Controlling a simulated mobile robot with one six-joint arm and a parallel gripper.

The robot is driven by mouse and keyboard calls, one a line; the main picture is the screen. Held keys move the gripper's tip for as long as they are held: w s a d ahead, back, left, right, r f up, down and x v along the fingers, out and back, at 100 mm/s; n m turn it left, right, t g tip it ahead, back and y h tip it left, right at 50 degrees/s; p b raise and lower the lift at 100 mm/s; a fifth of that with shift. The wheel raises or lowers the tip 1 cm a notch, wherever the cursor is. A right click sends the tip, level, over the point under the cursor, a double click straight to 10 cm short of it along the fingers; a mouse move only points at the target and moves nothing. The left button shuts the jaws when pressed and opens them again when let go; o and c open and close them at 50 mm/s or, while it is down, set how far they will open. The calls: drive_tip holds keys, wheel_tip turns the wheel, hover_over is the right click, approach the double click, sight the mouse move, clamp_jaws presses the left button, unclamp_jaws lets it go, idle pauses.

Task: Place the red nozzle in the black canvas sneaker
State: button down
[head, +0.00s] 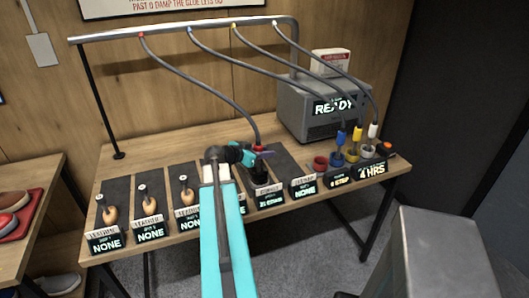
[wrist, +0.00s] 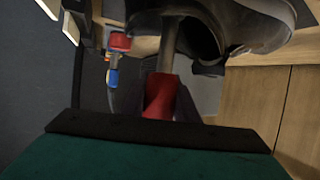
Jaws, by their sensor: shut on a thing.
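My gripper (head: 256,157) is shut on the red nozzle (head: 257,148), whose grey hose rises to the overhead rail. In the wrist view the red nozzle (wrist: 160,97) is between the jaws, the hose running up from it. The black canvas sneaker (wrist: 200,30) fills the top of the wrist view, with a pale sole edge, close beyond the nozzle. In the head view the sneaker (head: 262,167) is a dark shape mostly hidden by my gripper. I cannot tell whether the nozzle is inside its opening or just beside it.
The wooden bench (head: 170,150) has several dark mats with lit signs, some carrying brown shoe forms (head: 110,214). An empty red holder (head: 320,163) and blue (head: 341,138), yellow (head: 357,133) and white (head: 373,130) nozzles stand right. A grey machine (head: 310,120) reads READY.

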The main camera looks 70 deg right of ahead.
drive_tip(key=shift+f, duration=0.1)
drive_tip(key=c, duration=1.4)
unclamp_jaws()
drive_tip(key=shift+b+v, duration=1.7)
drive_tip(key=shift+v, duration=4.4)
drive_tip(key=shift+d+r, duration=0.1)
drive_tip(key=shift+r, duration=0.1)
